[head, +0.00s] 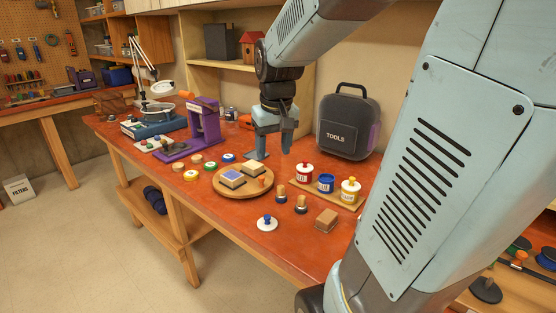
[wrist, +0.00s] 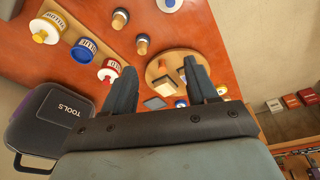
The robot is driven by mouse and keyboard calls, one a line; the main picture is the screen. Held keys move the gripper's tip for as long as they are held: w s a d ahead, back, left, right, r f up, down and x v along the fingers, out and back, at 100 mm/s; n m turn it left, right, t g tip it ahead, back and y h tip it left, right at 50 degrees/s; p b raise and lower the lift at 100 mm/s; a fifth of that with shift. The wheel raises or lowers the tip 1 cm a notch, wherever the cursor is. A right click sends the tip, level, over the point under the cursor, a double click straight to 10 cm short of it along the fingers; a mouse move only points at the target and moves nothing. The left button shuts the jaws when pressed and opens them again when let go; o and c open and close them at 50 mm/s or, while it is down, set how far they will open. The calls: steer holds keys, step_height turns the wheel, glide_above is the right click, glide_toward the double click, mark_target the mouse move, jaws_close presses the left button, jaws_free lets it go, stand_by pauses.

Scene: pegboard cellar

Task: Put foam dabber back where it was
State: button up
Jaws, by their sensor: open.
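Two short, wooden-handled pieces with dark round bases, which look like dabbers, stand upright on the red bench: one (head: 281,194) beside the round board and another (head: 301,205) just right of it. Both also show in the wrist view, one (wrist: 120,19) and the other (wrist: 142,45). I cannot tell which is the foam dabber. A small orange-knobbed piece (head: 262,181) is at the round wooden board's (head: 228,191) right edge. My gripper (head: 272,152) is open and empty, pointing down above the bench behind the board.
Red, blue and yellow jars (head: 326,184) stand on a wooden strip at right; the blue one looks uncovered. A blue-knobbed white lid (head: 267,223) and a brown block (head: 326,220) lie near the front. A toolbox (head: 347,122) stands behind. A purple press (head: 203,122) is at left.

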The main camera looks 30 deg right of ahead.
steer(key=s+a+r+t, duration=0.3)
steer(key=s+a, duration=0.2)
steer(key=s, duration=0.7)
steer(key=shift+s+r+n, duration=0.15)
steer(key=shift+n, duration=0.15)
steer(key=shift+a, duration=0.1)
stand_by(0.7)
